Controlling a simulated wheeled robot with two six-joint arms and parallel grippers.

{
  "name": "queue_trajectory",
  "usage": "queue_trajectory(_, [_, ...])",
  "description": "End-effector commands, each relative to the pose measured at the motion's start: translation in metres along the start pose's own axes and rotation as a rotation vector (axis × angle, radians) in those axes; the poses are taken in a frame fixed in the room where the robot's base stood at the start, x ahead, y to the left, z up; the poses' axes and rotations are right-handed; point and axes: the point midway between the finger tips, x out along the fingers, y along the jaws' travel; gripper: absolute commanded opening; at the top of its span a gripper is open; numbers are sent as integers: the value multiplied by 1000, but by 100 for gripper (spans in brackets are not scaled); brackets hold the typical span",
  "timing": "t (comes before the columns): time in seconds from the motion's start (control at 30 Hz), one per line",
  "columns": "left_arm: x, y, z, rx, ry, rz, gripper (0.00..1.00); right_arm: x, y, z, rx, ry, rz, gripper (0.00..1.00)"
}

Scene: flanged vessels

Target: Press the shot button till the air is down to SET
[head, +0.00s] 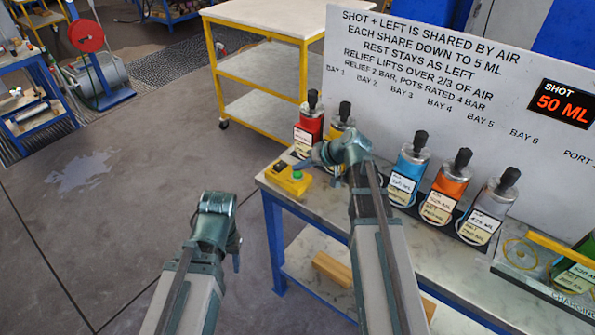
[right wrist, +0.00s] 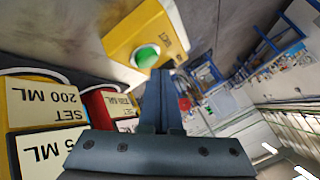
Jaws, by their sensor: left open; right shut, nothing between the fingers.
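A yellow box with a green shot button (head: 298,175) stands at the table's left end; the button also shows in the right wrist view (right wrist: 147,56). My right gripper (head: 308,161) is shut and empty, its fingertips close to the button; whether they touch it I cannot tell. The display (head: 564,103) reads SHOT 50 ML. Red (head: 311,122) and yellow (head: 337,134) vessels stand behind my right gripper; blue (head: 410,168), orange (head: 453,183) and grey (head: 490,207) vessels stand to the right. The yellow vessel's label (right wrist: 45,102) reads SET 200 ML. My left gripper (head: 237,262) is open, away from the table.
A white board (head: 420,75) with printed rules stands behind the vessels. A green vessel (head: 575,272) sits at the table's right, by a yellow bar. A yellow-framed cart (head: 265,20) stands behind. The floor left of the table is clear.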

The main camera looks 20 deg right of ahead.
Motion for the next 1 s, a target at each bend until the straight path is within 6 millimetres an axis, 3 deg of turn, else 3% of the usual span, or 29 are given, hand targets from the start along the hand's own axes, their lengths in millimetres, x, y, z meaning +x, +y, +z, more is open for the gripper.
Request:
queue_trajectory(0.47, [-7,-1,0,0,0,0,50,-5,-4,-4,0,1,0,0])
queue_trajectory(1.0, [-54,-5,3,0,0,0,50,-38,-28,-28,0,1,0,0])
